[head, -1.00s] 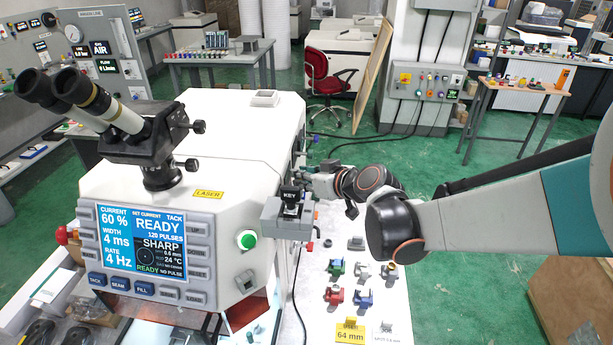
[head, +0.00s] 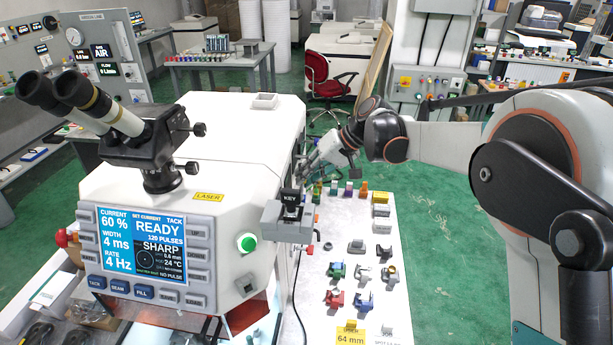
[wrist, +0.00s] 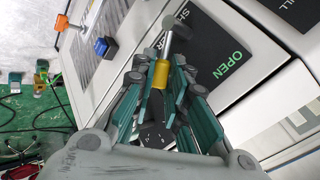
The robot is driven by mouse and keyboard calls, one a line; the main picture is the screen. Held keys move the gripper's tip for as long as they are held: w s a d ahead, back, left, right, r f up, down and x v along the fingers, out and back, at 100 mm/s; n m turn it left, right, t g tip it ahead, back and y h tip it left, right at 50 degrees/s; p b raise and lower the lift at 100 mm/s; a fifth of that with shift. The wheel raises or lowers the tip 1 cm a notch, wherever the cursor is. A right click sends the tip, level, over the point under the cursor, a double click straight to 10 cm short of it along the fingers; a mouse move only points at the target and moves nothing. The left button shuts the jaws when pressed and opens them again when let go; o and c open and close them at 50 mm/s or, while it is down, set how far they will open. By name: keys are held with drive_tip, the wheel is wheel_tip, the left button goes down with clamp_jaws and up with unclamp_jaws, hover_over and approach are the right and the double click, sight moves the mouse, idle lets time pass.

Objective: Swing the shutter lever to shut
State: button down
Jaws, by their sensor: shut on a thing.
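The shutter lever (wrist: 161,72) is in the wrist view, with a grey knob at its upper end, a metal rod and a yellow collar. It stands in front of the black shutter plate (wrist: 200,58), near the green word OPEN. My gripper (wrist: 157,84) has its teal fingers on both sides of the lever, closed on it around and below the collar. The lever's lower end is partly hidden between the fingers. In the head view my gripper (head: 308,163) is at the right side of the white laser machine (head: 240,150); the lever cannot be made out there.
A grey key-switch box (head: 288,222) juts from the machine just in front of my gripper. A white bench (head: 345,235) beside the machine holds several small coloured fixtures. Green floor lies open beyond.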

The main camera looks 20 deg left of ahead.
drive_tip(key=shift+w+a+f+m+g+h+b, duration=0.1)
drive_tip(key=shift+w+f+m+g+h+b, duration=0.3)
drive_tip(key=shift+g, duration=0.6)
drive_tip(key=shift+w+a+f+m+g+h+b, duration=0.1)
drive_tip(key=shift+w+f+m+g+h, duration=0.15)
drive_tip(key=shift+f+m+g, duration=0.55)
drive_tip(key=shift+n, duration=0.3)
drive_tip(key=c, duration=1.8)
unclamp_jaws()
drive_tip(key=shift+w, duration=0.1)
drive_tip(key=shift+c, duration=0.2)
drive_tip(key=shift+r, duration=0.1)
drive_tip(key=v, duration=1.2)
drive_tip(key=shift+w+f, duration=0.2)
drive_tip(key=shift+f, duration=0.05)
